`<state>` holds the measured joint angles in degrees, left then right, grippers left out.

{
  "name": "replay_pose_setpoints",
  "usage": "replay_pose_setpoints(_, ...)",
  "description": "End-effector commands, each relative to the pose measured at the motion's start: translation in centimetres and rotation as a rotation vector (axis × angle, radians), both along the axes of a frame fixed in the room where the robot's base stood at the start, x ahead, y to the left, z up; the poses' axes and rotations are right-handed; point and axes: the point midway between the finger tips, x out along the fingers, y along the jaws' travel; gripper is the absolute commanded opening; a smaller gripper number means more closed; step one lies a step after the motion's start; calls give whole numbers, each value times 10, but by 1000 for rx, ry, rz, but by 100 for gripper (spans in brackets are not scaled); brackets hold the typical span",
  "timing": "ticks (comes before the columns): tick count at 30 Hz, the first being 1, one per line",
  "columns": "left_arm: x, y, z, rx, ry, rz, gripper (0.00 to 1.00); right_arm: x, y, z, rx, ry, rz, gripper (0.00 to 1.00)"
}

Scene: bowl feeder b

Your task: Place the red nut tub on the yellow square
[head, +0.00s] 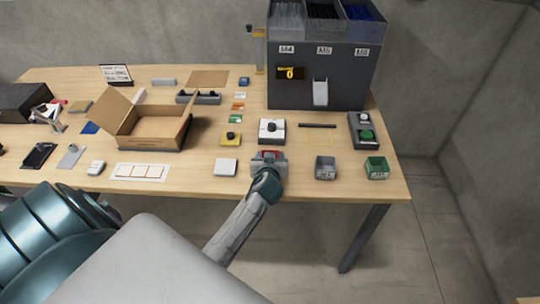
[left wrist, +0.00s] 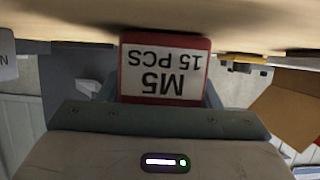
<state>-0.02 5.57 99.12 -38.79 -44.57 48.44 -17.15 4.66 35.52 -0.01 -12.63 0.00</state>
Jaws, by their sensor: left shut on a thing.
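The red nut tub (head: 268,154) is near the table's front edge, held in my left gripper (head: 268,163). In the left wrist view the red tub (left wrist: 208,70) sits between the fingers, and its white label reads M5 15 PCS upside down. Whether its base touches the table is unclear. The yellow square (head: 318,146) is a thin outline on the table, behind and to the right of the tub. It looks empty, with a dark bar (head: 317,126) along its back edge. My right gripper is not in view.
A grey tub (head: 326,172) and a green tub (head: 376,172) stand in front of the yellow square. A white box with a black knob (head: 272,130) is left of it, a button box (head: 362,130) right. The tall dispenser (head: 322,75) stands behind.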

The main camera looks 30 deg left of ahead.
Motion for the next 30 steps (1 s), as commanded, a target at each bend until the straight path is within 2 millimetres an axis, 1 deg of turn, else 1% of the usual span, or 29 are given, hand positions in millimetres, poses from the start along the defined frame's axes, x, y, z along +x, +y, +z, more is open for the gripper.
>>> replay_pose_setpoints(6,0,0,-4,0,0,0,35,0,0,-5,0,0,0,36)
replay_pose_setpoints(7,0,0,-3,0,0,0,62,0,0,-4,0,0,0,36)
replay_pose_setpoints(9,0,0,-3,0,0,0,76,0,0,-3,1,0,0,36)
replay_pose_setpoints(10,0,0,-3,0,0,0,80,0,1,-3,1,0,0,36)
replay_pose_setpoints(20,-1,0,-4,0,0,0,80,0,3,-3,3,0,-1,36)
replay_pose_setpoints(25,-16,-10,1,-3,-2,1,80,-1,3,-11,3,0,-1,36)
replay_pose_setpoints(30,-42,-23,6,-4,-2,2,80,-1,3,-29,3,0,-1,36)
